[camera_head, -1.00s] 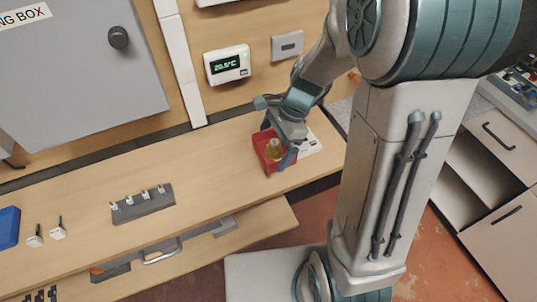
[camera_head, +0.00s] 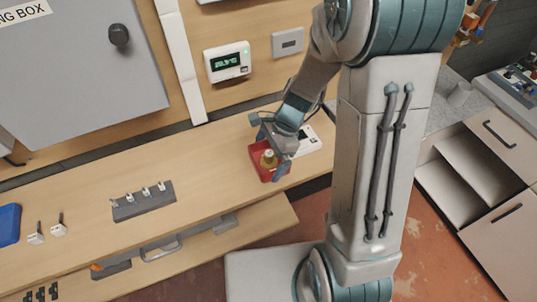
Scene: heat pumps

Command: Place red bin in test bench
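The red bin (camera_head: 258,166) is at the right end of the wooden bench (camera_head: 215,165), with a brass-coloured part (camera_head: 268,159) inside. My gripper (camera_head: 279,166) reaches down over the right side of the bin. One finger shows against the bin's right wall; the other is hidden. The bin moves together with the gripper, so it looks shut on that wall. Whether the bin touches the bench top or is slightly raised is hard to tell. No label marks a test bench in view.
A white device (camera_head: 308,142) lies just right of the bin. A dark holder (camera_head: 143,203) with several small fittings and a blue bin (camera_head: 9,224) stand further left. A thermostat (camera_head: 227,62) and a grey cabinet (camera_head: 80,70) are on the wall. Bench room left of the bin is clear.

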